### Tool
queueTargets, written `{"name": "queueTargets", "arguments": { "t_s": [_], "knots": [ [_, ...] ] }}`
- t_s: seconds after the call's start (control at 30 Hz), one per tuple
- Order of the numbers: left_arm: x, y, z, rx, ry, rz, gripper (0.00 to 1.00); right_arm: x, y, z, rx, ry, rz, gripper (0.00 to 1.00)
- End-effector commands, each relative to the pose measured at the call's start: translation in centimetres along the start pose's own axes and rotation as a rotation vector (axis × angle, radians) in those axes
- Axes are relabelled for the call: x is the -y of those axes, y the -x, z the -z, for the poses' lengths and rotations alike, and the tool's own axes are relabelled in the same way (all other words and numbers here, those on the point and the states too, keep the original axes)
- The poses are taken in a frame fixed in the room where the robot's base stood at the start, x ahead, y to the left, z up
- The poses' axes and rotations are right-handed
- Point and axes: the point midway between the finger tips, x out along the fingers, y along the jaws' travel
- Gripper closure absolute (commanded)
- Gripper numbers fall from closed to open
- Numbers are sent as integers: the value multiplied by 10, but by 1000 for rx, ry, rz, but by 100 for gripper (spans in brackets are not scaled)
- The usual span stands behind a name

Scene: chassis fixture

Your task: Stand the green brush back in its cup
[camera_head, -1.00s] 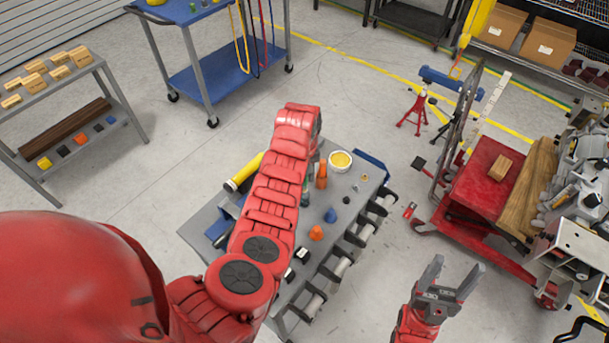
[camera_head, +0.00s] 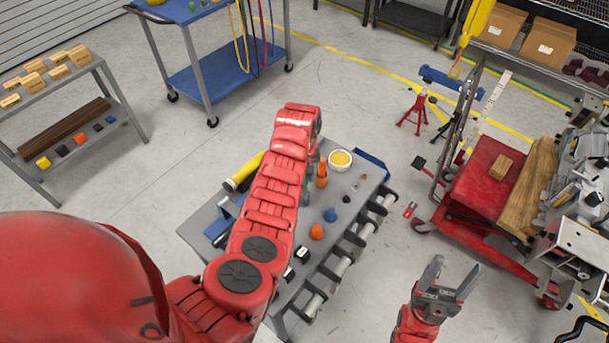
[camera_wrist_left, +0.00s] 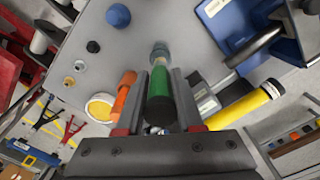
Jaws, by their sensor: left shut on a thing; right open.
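The green brush (camera_wrist_left: 160,98) is between the fingers of my left gripper (camera_wrist_left: 161,85), which is shut on it in the left wrist view. A grey-blue end (camera_wrist_left: 158,52) shows beyond the green part; I cannot tell whether it belongs to the brush or to something under it. In the head view my left arm hides this gripper and most of the brush. I cannot make out for certain which thing is the brush's cup. My right gripper (camera_head: 457,270) is open and empty, out to the right of the grey cart (camera_head: 262,283).
An orange bottle-like thing (camera_wrist_left: 125,97) stands close beside the left gripper's finger. A white pot with yellow contents (camera_head: 341,160) is near it. A blue ball-like piece (camera_head: 330,215), an orange one (camera_head: 316,232) and a yellow tube (camera_head: 245,171) also lie on the cart.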

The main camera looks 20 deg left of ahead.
Motion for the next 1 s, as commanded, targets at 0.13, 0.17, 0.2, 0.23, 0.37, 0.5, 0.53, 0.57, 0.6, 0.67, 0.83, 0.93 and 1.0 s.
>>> {"name": "queueTargets", "arguments": {
  "t_s": [0.13, 0.17, 0.2, 0.23, 0.37, 0.5, 0.53, 0.57, 0.6, 0.67, 0.83, 0.93, 1.0],
  "knots": [
    [0, -9, 0, 0, 0, 0, 100, 0, 6, -1, 0, 0, 0, 35],
    [0, -10, 0, 0, 0, 0, 100, 0, 7, -1, 0, 0, 0, 35],
    [0, -12, 0, 0, 0, 0, 100, 0, 8, -1, 0, 0, 0, 35],
    [0, -13, 0, 1, 0, 0, 100, 0, 9, -2, 0, 0, 0, 35],
    [0, -19, 0, 1, 0, 0, 100, 1, 12, -2, 0, 0, 0, 35],
    [0, -25, 0, 1, 0, 0, 100, 1, 16, -3, 0, 0, 0, 35],
    [0, -26, 0, 1, 0, 1, 100, 1, 17, -3, 0, 0, 0, 35],
    [0, -27, 0, 1, 0, 1, 100, 1, 18, -3, 0, 0, 0, 35],
    [0, -29, 0, 1, 0, 1, 100, 1, 19, -3, 0, 0, 0, 35],
    [0, -32, 0, 1, 0, 1, 100, 1, 21, -4, 0, 0, 0, 35],
    [0, -38, 0, 0, 0, 1, 100, 1, 25, -4, 0, 0, 0, 35],
    [0, -38, 0, 0, 0, 1, 100, 1, 24, -4, 0, 0, 0, 35],
    [0, -38, 0, 0, 0, 1, 100, 1, 24, -4, 0, 0, 0, 35]
  ]
}}
